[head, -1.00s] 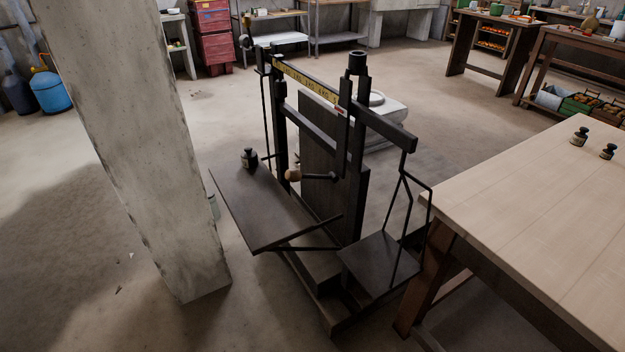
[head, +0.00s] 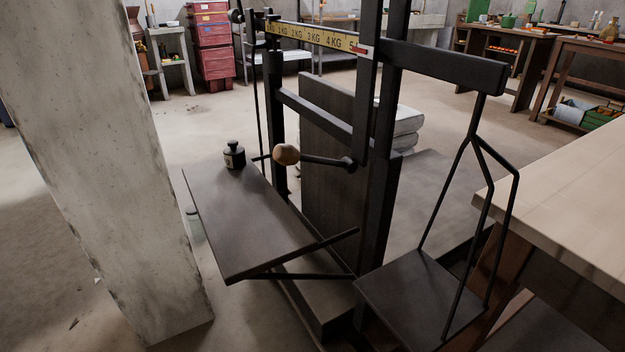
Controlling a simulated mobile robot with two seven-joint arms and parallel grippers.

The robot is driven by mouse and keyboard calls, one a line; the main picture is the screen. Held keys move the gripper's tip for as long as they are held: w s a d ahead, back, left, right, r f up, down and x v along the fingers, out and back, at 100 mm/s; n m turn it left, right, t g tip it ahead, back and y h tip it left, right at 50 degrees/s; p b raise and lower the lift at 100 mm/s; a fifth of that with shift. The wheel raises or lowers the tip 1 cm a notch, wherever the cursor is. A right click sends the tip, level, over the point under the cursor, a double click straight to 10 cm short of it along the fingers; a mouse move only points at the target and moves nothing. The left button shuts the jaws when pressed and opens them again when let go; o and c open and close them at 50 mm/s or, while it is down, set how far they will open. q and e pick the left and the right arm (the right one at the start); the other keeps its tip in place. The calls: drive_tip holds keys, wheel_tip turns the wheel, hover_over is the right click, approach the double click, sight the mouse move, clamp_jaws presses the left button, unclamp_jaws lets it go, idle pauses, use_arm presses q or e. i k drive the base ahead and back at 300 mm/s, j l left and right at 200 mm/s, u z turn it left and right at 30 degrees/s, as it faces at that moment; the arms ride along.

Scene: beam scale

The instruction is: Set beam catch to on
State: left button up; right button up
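The beam scale stands ahead in the head view, with a dark frame and a beam (head: 440,64) across its top. A yellow strip (head: 312,36) with kilogram marks runs along the beam, with a small red mark at its right end. A dark lever with a round wooden knob (head: 286,154) sticks out to the left from the right-hand post; it looks like the beam catch. A dark weight (head: 234,155) stands on the left platform (head: 250,224). The right hanging pan (head: 420,300) looks empty. Neither of my grippers is in view.
A concrete pillar (head: 100,170) stands close on the left. A wooden table (head: 570,205) is close on the right of the scale. Pale sacks (head: 405,125) lie behind the scale. Red drawers (head: 211,45) and benches stand at the back. Open floor lies between pillar and scale.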

sight(286, 154)
drive_tip(key=z, duration=0.45)
drive_tip(key=i+j+z, duration=0.15)
drive_tip(key=j+z, duration=0.25)
drive_tip(key=i+j+z, duration=0.1)
drive_tip(key=j+z, duration=0.25)
drive_tip(key=i+j, duration=0.1)
drive_tip(key=j, duration=0.4)
drive_tip(key=i+j+z, duration=0.15)
drive_tip(key=j, duration=0.85)
